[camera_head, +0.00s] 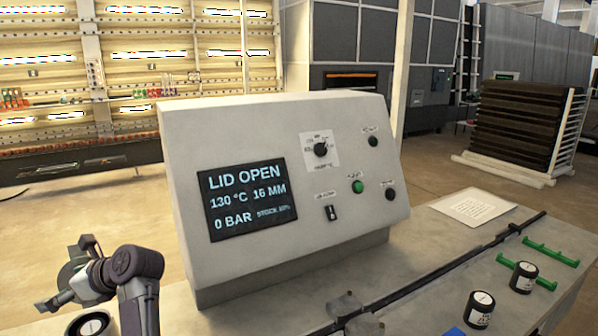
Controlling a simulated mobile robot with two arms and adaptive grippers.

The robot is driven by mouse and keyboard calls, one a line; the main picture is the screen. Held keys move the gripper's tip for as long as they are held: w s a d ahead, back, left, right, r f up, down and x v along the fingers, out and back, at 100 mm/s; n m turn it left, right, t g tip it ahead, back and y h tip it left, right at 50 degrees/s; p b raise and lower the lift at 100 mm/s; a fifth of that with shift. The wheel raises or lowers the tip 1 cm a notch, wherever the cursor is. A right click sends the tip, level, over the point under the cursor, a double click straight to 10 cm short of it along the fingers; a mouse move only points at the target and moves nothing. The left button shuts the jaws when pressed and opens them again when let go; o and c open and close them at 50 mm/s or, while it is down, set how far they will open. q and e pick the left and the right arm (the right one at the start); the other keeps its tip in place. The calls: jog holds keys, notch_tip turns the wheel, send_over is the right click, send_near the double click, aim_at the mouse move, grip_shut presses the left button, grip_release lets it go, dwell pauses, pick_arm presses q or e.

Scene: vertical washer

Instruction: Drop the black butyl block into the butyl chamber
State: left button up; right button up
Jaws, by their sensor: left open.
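My left gripper (64,276) is at the lower left, beside the grey control console (285,170). Its fingers are spread, and I see nothing held between them. The console screen (250,198) reads LID OPEN, 130 °C, 16 MM and 0 BAR, with a smaller blurred stock line. A dark round part with a pale centre (90,325) is cut off by the bottom edge below the gripper; I cannot tell what it is. I cannot make out a black butyl block or the butyl chamber. My right gripper is not in view.
A dark rail (440,272) runs diagonally across the bench. A printed sheet (473,207) lies behind it. Small grey fittings (346,304) sit at bottom centre.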

pick_arm(q)
jog(key=v, duration=0.7)
jog(key=shift+d+r, duration=0.15)
jog(key=shift+d, duration=0.1)
